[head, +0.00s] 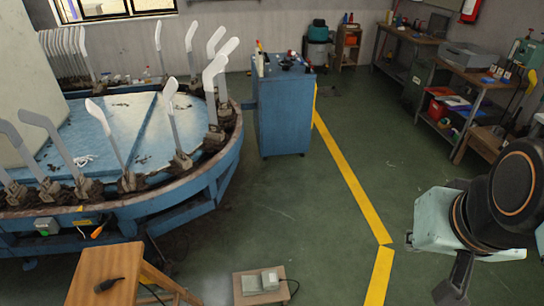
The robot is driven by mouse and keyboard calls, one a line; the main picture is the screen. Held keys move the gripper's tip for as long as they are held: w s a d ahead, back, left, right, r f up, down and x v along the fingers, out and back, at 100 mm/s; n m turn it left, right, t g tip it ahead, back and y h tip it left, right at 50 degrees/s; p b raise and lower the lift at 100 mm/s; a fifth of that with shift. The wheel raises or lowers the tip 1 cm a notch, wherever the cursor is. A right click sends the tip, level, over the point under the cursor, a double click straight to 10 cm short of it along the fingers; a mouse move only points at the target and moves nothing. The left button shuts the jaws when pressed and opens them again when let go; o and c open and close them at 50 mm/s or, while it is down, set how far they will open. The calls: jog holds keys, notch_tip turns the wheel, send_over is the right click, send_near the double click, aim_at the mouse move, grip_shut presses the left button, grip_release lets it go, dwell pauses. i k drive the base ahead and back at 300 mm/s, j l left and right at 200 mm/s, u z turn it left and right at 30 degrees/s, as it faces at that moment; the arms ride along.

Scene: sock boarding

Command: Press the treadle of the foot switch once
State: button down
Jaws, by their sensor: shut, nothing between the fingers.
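The foot switch (260,283) is a small pale grey-green box with a treadle. It sits on a light wooden board (239,295) on the floor at the bottom middle, and nothing is on top of it. A dark cable leaves its right side. My gripper (452,290) shows in part as a dark shape at the lower right, below my black arm joint. It is shut and empty, well to the right of the foot switch and apart from it. The lower end of the gripper is partly cut off by the frame.
A round blue machine (215,175) with upright pale sock forms fills the left. A wooden stool (105,268) with a dark object on it stands left of the foot switch. A blue cabinet (283,115) stands behind. Green floor with a yellow line (350,180) is clear between.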

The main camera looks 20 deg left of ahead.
aim_at(250, 283)
jog(key=i+j+u, duration=0.2)
jog(key=i+u, duration=0.25)
jog(key=i+j+u, duration=0.1)
jog(key=i+u, duration=0.3)
jog(key=i+j, duration=0.15)
